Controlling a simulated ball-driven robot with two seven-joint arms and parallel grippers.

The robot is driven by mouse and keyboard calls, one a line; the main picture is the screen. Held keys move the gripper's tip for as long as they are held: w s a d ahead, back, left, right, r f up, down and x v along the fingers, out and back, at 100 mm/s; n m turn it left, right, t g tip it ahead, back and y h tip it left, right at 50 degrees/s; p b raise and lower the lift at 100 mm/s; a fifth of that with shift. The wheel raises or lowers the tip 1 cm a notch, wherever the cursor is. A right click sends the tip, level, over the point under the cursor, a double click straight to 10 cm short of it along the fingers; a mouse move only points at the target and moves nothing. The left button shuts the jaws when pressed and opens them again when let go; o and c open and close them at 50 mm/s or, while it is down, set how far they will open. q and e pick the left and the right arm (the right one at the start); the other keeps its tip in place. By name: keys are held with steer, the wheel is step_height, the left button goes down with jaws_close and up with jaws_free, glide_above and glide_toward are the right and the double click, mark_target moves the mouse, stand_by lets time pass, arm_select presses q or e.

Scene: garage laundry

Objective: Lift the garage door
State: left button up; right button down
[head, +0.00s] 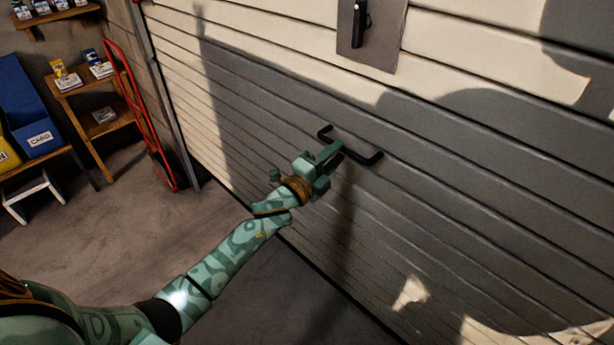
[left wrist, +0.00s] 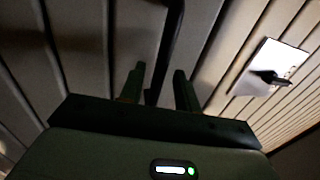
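The garage door (head: 270,110) is a wall of pale horizontal slats, and it is down. A black bar handle (head: 361,157) is fixed low on it. My left gripper (head: 334,150) is at the middle of this handle. In the left wrist view, the two fingers of the left gripper (left wrist: 158,86) stand apart, with the dark handle bar (left wrist: 171,45) running between them. Gaps seem to show beside the bar, so the fingers do not look closed on it. The gripper hides part of the handle in the head view. My right gripper is not in view.
A grey plate with a black latch (head: 360,25) sits higher on the door; it also shows in the left wrist view (left wrist: 268,77). A red hand truck (head: 140,120), wooden shelves (head: 90,83) and a blue bin (head: 30,110) stand at the left. The floor before the door is clear.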

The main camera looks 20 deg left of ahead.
arm_select(q)
steer(key=v, duration=1.3)
steer(key=shift+s, duration=0.25)
steer(key=shift+a, duration=0.1)
steer(key=s+a+f+n+g+y, duration=0.2)
steer(key=s+f+n, duration=0.15)
steer(key=f, duration=0.65)
steer(key=s+a+f+n+g+y, duration=0.25)
steer(key=f+n, duration=0.25)
steer(key=f, duration=0.4)
steer(key=s+a+f+n+g+y, duration=0.2)
steer(key=f+n+g, duration=0.15)
steer(key=f, duration=0.65)
steer(key=s+f+n+g, duration=0.55)
steer(key=s+f, duration=0.95)
steer(key=s, duration=0.3)
steer(key=s+d+f+g, duration=0.2)
steer(key=s, duration=0.7)
steer(key=s+d+f+g, duration=0.2)
steer(key=s, duration=0.8)
steer(key=shift+d+f+n+g, duration=0.35)
steer(key=shift+d, duration=0.05)
